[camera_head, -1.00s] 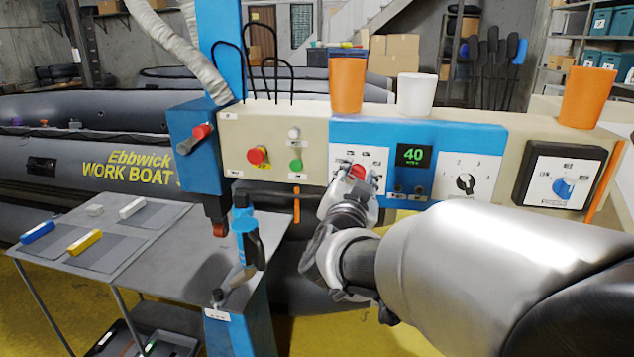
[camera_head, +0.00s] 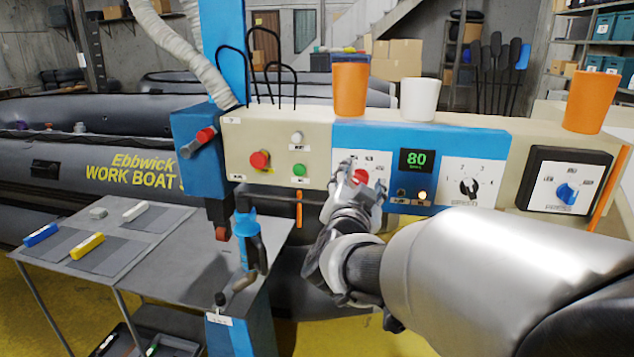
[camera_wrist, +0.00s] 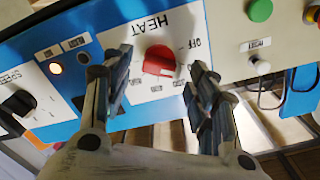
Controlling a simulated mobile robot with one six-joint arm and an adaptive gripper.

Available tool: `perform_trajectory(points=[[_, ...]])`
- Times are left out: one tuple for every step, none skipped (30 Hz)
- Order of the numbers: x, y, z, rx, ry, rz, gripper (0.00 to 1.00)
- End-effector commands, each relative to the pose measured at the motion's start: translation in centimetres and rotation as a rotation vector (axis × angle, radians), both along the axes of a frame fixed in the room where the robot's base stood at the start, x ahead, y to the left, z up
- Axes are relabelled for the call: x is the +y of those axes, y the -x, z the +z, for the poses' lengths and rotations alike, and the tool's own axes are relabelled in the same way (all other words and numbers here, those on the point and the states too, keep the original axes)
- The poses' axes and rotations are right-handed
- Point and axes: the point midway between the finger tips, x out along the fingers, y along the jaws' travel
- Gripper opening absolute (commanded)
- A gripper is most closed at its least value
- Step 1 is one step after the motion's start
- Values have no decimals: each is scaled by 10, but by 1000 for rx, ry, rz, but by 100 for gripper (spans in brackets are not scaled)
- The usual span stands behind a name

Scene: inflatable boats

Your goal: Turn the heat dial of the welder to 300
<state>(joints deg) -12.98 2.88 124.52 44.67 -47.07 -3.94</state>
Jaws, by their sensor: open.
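The red heat dial (camera_head: 361,176) sits on the white plate of the welder's blue panel, partly hidden by my gripper in the head view. In the wrist view, upside down, the dial (camera_wrist: 159,61) shows between my fingers, with "HEAT" and "OFF" printed beside it. Most of its other scale marks are too small or covered to read. My gripper (camera_wrist: 157,72) is open, one finger on each side of the dial; I cannot tell whether they touch it. In the head view my gripper (camera_head: 352,180) is at the panel. The green display (camera_head: 417,161) reads 80.
An amber lamp (camera_head: 422,195) is lit below the display. Red (camera_head: 259,160) and green buttons are to the left. Orange and white cups stand on top of the console.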

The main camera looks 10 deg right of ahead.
Motion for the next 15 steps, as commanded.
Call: perform_trajectory(points=[[0, 0, 0, 0, 0, 0, 54], [0, 0, 0, 0, 0, 0, 54], [0, 0, 0, 0, 0, 0, 54], [0, 0, 0, 0, 0, 0, 54], [0, 0, 0, 0, 0, 0, 54], [0, 0, 0, 0, 0, 0, 54], [0, 1, 0, 0, 0, 0, 54], [1, 2, 0, 0, 0, 1, 54], [2, 4, 0, 0, 0, 1, 54], [3, 7, 0, 0, 0, 2, 54], [4, 10, 0, 0, 0, 2, 54], [6, 15, 0, 0, -1, 2, 54], [8, 21, 1, -1, -2, 3, 54], [10, 26, 1, -1, -1, 4, 54], [12, 34, 1, -1, -1, 3, 54]])
